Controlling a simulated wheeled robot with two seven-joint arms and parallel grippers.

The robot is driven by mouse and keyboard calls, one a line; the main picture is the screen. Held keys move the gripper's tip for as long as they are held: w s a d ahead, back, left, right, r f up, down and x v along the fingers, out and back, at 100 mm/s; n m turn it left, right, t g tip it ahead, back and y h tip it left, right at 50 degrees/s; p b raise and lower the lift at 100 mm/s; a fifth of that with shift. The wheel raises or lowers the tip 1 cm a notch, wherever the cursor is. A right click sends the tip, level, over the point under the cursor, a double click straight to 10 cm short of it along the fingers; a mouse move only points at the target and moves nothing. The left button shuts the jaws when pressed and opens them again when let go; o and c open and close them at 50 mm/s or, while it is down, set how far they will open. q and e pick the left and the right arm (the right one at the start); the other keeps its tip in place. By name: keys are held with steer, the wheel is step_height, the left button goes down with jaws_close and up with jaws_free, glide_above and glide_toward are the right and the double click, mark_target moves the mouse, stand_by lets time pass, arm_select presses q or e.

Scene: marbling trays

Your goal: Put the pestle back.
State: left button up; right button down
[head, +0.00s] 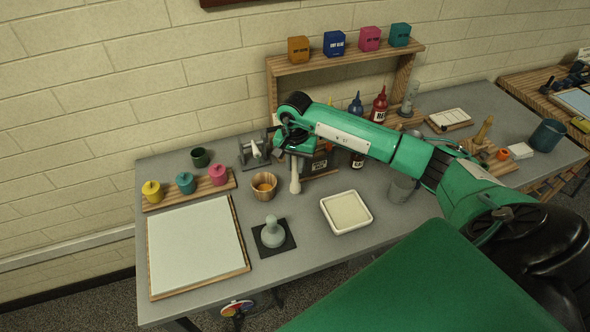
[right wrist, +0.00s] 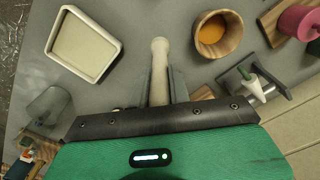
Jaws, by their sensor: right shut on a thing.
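The pestle (head: 295,180) is pale, long and round-ended. My right gripper (right wrist: 160,75) is shut on it, and its blunt end points out past the fingers in the right wrist view. In the head view it hangs down just right of the wooden bowl (head: 254,194), apart from it. The bowl, perhaps the mortar, holds something orange and also shows in the right wrist view (right wrist: 226,30). The pestle's upper end is hidden by the gripper. My left gripper is not in view.
A cream tray (head: 328,222) is in front right of the pestle. A pale knobbed tool (head: 272,234) stands on a dark mat. A wooden rack with coloured pots (head: 185,184) and a white board (head: 195,246) lie left. A shelf (head: 340,63) stands behind.

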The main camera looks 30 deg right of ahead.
mark_target(295, 175)
steer(key=shift+f, duration=0.6)
step_height(295, 175, down, 3)
steer(key=shift+f+p, duration=0.15)
steer(key=shift+p, duration=0.75)
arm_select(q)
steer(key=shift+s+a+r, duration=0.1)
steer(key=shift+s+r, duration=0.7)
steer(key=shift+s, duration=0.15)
arm_select(e)
steer(key=shift+f, duration=0.1)
steer(key=shift+f+b, duration=0.15)
steer(key=shift+b, duration=0.2)
steer(key=c, duration=1.3)
jaws_free()
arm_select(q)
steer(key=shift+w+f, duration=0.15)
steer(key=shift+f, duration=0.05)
